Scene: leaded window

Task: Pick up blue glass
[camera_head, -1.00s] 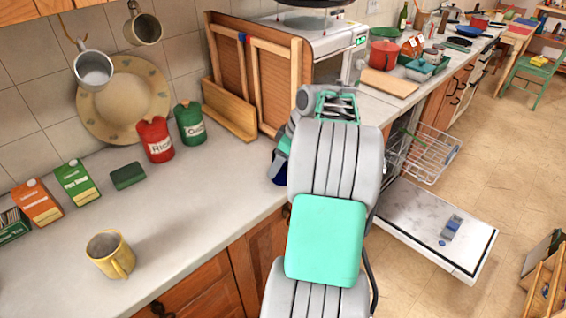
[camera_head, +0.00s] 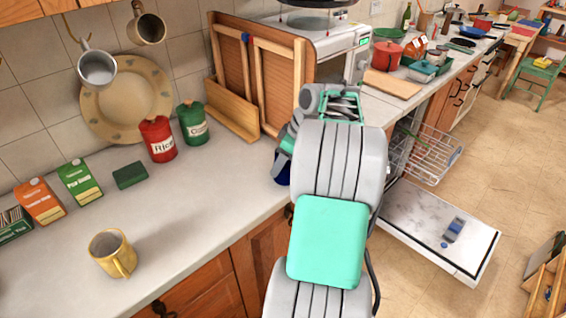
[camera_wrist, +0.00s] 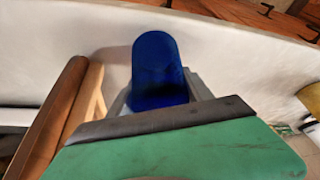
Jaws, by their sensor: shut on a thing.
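The blue glass (camera_wrist: 158,68) is a dark blue tumbler in the middle of the wrist view. My gripper (camera_wrist: 160,98) is shut on it, with the fingers on both sides of its lower part. The green and black front of the gripper covers the nearer end of the glass. In the head view, a small piece of the blue glass (camera_head: 283,170) shows beside my arm near the counter's front edge. My arm hides most of the gripper there. I cannot tell whether the glass touches the counter.
A wooden rack (camera_head: 230,112) stands left of the microwave (camera_head: 335,50), close to my arm. A red canister (camera_head: 158,142), a green canister (camera_head: 194,125) and a yellow mug (camera_head: 112,258) stand on the counter. The dishwasher door (camera_head: 436,225) is open on the right.

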